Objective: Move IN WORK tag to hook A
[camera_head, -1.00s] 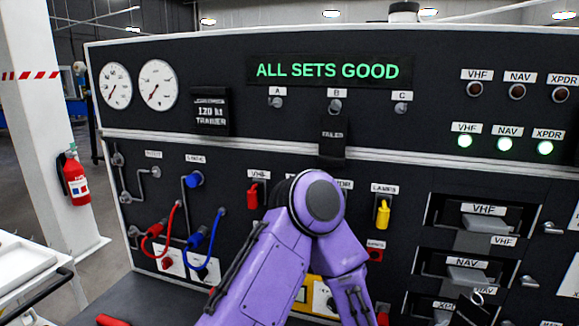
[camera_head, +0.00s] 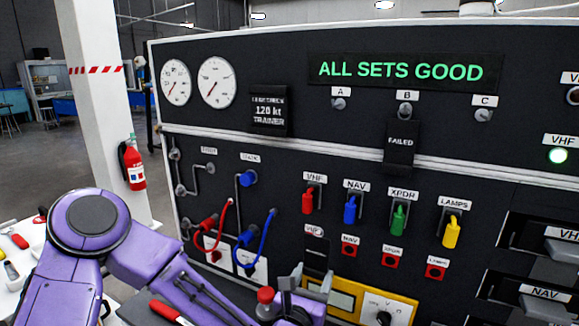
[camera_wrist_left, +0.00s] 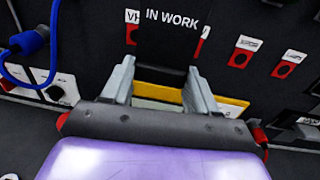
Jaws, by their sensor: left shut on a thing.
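The black IN WORK tag (camera_head: 318,258) is upright between the fingers of my left gripper (camera_head: 308,284), in front of the lower panel. In the left wrist view, the lettered tag (camera_wrist_left: 168,38) shows between and above the fingertips (camera_wrist_left: 160,82). The gripper is shut on it; the exact contact at its lower edge is hard to make out. Hook A (camera_head: 339,104) is bare, up on the top panel under its label, above the gripper. Hook B (camera_head: 405,110) carries a black FAILED tag (camera_head: 399,142). Hook C (camera_head: 484,115) is bare. My right gripper is out of view.
A ledge (camera_head: 330,148) crosses the panel below the hooks. Coloured switches (camera_head: 350,208) and red sockets (camera_head: 390,260) lie below it. Red and blue cables (camera_head: 268,235) loop out left of the gripper. A yellow-framed meter (camera_head: 345,299) is beside it.

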